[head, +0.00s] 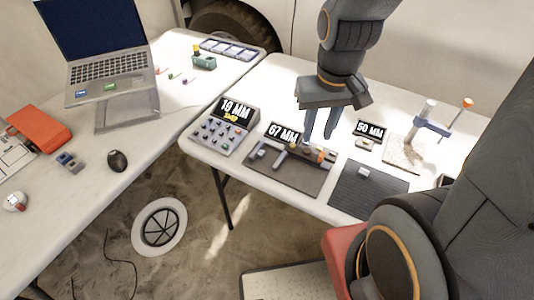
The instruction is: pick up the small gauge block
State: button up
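My gripper (320,138) points down over the tray by the "67 MM" sign. Its two fingers are apart with a gap between them, and I see nothing held. A small pale block (364,172) lies on the dark ribbed mat (352,194), to the right of and nearer than the gripper. Another small pale piece (262,152) lies in the dark tray (290,180). I cannot tell for sure which of these is the small gauge block. The fingertips partly cover the small parts at the tray's right side.
Signs read "19 MM" (235,109), "67 MM" (284,133) and "50 MM" (370,130). A grey panel of several small parts (217,135) stands at left. An upright stand with a blue clamp (431,126) stands at right. A laptop (110,68) sits on the other table.

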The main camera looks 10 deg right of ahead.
aim_at(261, 154)
jog(key=z, duration=1.25)
jog(key=k, duration=0.8)
jog(key=u, duration=1.15)
jog(key=i, duration=0.5)
